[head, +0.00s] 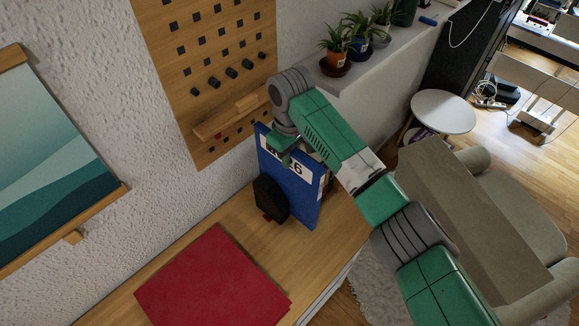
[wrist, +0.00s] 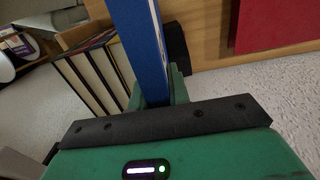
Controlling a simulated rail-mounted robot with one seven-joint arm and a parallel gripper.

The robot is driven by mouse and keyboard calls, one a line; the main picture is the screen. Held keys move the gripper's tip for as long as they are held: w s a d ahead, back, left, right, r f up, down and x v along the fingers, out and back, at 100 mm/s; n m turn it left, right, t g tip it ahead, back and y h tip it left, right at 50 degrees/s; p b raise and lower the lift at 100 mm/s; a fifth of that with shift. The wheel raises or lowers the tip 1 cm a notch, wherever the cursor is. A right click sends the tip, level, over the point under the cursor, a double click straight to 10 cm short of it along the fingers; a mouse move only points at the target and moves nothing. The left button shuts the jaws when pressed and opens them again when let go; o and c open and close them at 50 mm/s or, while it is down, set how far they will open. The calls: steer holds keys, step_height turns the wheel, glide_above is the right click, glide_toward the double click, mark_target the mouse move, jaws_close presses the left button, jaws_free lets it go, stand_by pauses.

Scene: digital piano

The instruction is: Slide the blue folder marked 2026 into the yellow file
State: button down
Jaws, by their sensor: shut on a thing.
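The blue folder (head: 297,203) stands upright on the wooden desk near the wall. Its white label is partly covered by my gripper; a 6 shows at its right end. In the wrist view the blue folder (wrist: 143,45) runs up edge-on from between the jaws. My gripper (head: 287,150) is shut on its upper part, also seen in the wrist view (wrist: 155,95). I cannot tell whether the folder's bottom touches the desk. No yellow file can be made out in either view.
A black block-like object (head: 270,197) stands right against the folder's face. A flat red folder (head: 212,280) lies on the desk (head: 250,230). A pegboard (head: 215,60) with a small shelf is on the wall behind. Upright books (wrist: 92,75) stand left of the folder in the wrist view.

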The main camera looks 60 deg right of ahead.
step_height(320, 180, up, 8)
steer(key=shift+f, duration=0.1)
step_height(320, 180, up, 6)
steer(key=p, duration=0.5)
steer(key=shift+f, duration=0.25)
steer(key=s+a+p, duration=0.4)
steer(key=s+p, duration=0.3)
steer(key=s, duration=0.4)
steer(key=s+a+p, duration=0.4)
steer(key=s+p, duration=0.2)
steer(key=s, duration=0.5)
steer(key=shift+s+p, duration=0.35)
steer(key=shift+p, duration=0.05)
